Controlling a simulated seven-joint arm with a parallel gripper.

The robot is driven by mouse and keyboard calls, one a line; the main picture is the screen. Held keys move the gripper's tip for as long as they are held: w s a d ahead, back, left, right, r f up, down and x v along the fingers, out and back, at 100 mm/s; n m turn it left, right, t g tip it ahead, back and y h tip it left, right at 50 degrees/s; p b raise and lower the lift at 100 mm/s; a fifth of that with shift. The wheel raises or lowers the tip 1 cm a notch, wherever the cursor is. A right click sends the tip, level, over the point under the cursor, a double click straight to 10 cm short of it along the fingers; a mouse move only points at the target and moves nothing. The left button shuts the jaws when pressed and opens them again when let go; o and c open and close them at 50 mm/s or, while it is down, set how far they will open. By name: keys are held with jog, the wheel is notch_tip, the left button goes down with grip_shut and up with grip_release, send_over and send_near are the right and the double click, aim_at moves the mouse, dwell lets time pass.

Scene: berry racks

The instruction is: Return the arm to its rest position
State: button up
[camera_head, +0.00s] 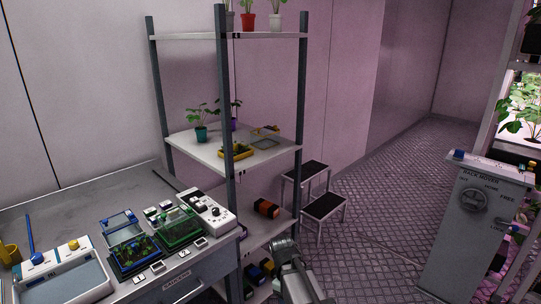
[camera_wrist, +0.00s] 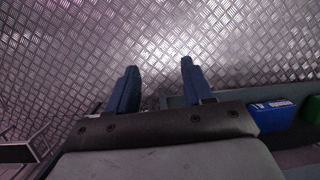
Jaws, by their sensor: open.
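My gripper shows in the wrist view (camera_wrist: 158,85) with its two blue fingers apart and nothing between them. In the head view my arm (camera_head: 297,275) rises from the bottom edge, right of the shelf rack's lowest part. The fingers are not clearly visible in the head view.
The shelf rack (camera_head: 226,120) with potted plants stands just left of my arm. A workbench (camera_head: 50,208) with trays and devices is at the left. A step stool (camera_head: 323,206) stands behind, and a grey rack mover cabinet (camera_head: 468,235) is at the right. Floor between is clear.

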jog(key=s+d+f+m+g, duration=0.1)
jog(key=s+d+f+m, duration=0.15)
jog(key=s+f, duration=0.6)
jog(key=s+d+f+m+g, duration=0.15)
jog(key=s+d+f, duration=0.3)
jog(key=f, duration=0.65)
jog(key=s+d+f+m, duration=0.1)
jog(key=s+f+m, duration=0.1)
jog(key=s+f, duration=0.2)
jog(key=s+d+f+m+g+y, duration=0.1)
jog(key=s+f, duration=0.3)
jog(key=s, duration=0.5)
jog(key=s+d+f+m+y, duration=0.1)
jog(key=s+f+m, duration=0.2)
jog(key=s, duration=0.4)
jog(key=shift+s+d+f, duration=0.2)
jog(key=shift+s+f, duration=0.1)
jog(key=shift+f, duration=0.2)
